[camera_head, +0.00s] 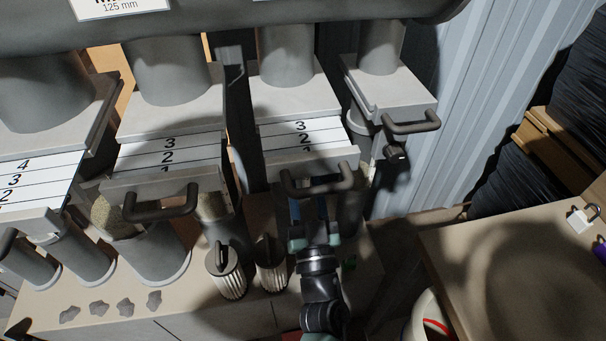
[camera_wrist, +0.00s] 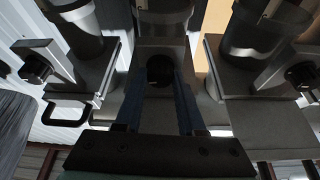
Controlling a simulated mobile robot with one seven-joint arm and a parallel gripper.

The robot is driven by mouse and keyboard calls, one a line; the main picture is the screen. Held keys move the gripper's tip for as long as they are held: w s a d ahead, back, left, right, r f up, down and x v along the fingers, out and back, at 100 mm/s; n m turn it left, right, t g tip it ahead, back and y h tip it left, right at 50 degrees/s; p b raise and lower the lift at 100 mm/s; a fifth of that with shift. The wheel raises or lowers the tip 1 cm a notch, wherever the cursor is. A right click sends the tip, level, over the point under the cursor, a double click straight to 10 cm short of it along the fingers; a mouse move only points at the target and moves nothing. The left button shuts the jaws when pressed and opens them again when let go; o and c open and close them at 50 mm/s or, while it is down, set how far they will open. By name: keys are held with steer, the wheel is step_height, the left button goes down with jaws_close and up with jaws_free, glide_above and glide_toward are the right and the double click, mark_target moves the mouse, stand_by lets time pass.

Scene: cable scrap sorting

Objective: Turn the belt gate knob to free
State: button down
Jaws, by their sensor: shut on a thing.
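The knob (camera_wrist: 160,68) is a dark round cap in the wrist view, between the two blue fingers of my gripper (camera_wrist: 158,82). The fingers are shut on its sides. In the head view my gripper (camera_head: 309,208) reaches up under the black handle (camera_head: 317,182) of a grey slide gate (camera_head: 312,166), whose scale shows 3 and 2. The knob is hidden there behind the gate and fingers. No mark showing the knob's locked or free position can be read.
Similar gates with handles stand on both sides; the right one has a dark knob (camera_head: 397,153), also in the wrist view (camera_wrist: 36,68). Two ribbed metal cylinders (camera_head: 228,272) stand left of my arm. A wooden table (camera_head: 500,245) with a padlock (camera_head: 582,218) is at right.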

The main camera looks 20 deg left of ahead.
steer(key=shift+w+d+r+n+g+y+p, duration=0.15)
steer(key=shift+n+g+y+p, duration=0.8)
steer(key=shift+n, duration=2.55)
steer(key=shift+d+r+n+g+y+p, duration=0.1)
steer(key=shift+n+g+y+p, duration=0.35)
steer(key=shift+n+g+p, duration=2)
steer(key=shift+w+d+r+n+g+y+b, duration=0.15)
steer(key=shift+n+g+y+b, duration=0.45)
steer(key=shift+n, duration=3.95)
steer(key=shift+f, duration=0.15)
steer(key=shift+s, duration=0.1)
steer(key=c, duration=0.5)
jaws_free()
steer(key=v, duration=1.3)
